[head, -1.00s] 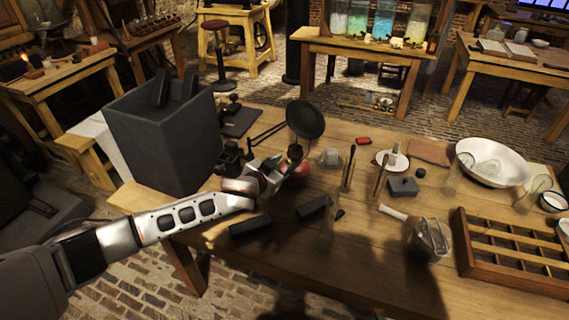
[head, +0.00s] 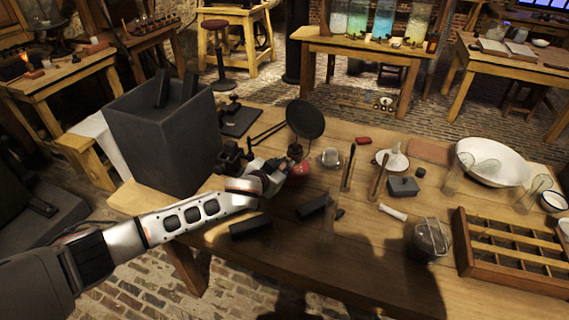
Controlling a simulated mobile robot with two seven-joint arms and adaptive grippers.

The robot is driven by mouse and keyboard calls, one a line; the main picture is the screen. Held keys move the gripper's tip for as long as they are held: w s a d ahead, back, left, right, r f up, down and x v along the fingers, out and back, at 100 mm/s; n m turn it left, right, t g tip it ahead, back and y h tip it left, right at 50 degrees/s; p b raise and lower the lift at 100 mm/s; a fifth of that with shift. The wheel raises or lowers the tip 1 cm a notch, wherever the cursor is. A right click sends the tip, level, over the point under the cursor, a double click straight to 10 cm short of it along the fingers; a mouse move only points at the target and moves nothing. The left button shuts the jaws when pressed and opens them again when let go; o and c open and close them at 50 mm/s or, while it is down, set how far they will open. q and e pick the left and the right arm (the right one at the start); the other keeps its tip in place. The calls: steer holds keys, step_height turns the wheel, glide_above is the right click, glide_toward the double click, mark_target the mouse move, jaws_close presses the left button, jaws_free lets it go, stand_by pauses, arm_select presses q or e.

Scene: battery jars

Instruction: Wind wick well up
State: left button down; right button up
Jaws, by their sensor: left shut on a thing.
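A small red lamp (head: 302,168) with a dark top stands on the wooden table, just right of the dark box. My left gripper (head: 284,168) reaches in from the left and is shut at the lamp's near left side, around its dark upper part. The fingertips and the wick itself are too small and hidden to make out. A round dark disc (head: 305,118) on a thin arm stands up behind the lamp. My right gripper is not in view.
A tall dark box (head: 165,145) stands close to my left arm. Dark blocks (head: 250,227) lie in front. A glass cup (head: 330,158), thin upright rods, a wire basket (head: 428,240), a white bowl (head: 492,162) and a wooden divided tray (head: 480,270) fill the right side.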

arm_select(q)
steer(key=shift+s+d+f+m+t+y, duration=0.15)
steer(key=shift+m+t+y, duration=0.15)
steer(key=shift+m+y, duration=0.35)
steer(key=shift+f+m+t+b, duration=0.1)
steer(key=shift+m+t+b, duration=0.3)
steer(key=shift+m+b, duration=0.45)
steer(key=shift+m+y, duration=0.25)
steer(key=shift+m, duration=0.15)
steer(key=shift+m+b, duration=0.3)
steer(key=shift+b, duration=0.15)
steer(key=shift+t, duration=0.3)
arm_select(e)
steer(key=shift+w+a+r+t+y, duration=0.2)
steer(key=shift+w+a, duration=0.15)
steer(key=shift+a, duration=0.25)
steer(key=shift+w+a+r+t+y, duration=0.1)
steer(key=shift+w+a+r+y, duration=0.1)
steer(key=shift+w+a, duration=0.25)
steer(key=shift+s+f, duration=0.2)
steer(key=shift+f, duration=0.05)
arm_select(q)
steer(key=c, duration=2)
jaws_free()
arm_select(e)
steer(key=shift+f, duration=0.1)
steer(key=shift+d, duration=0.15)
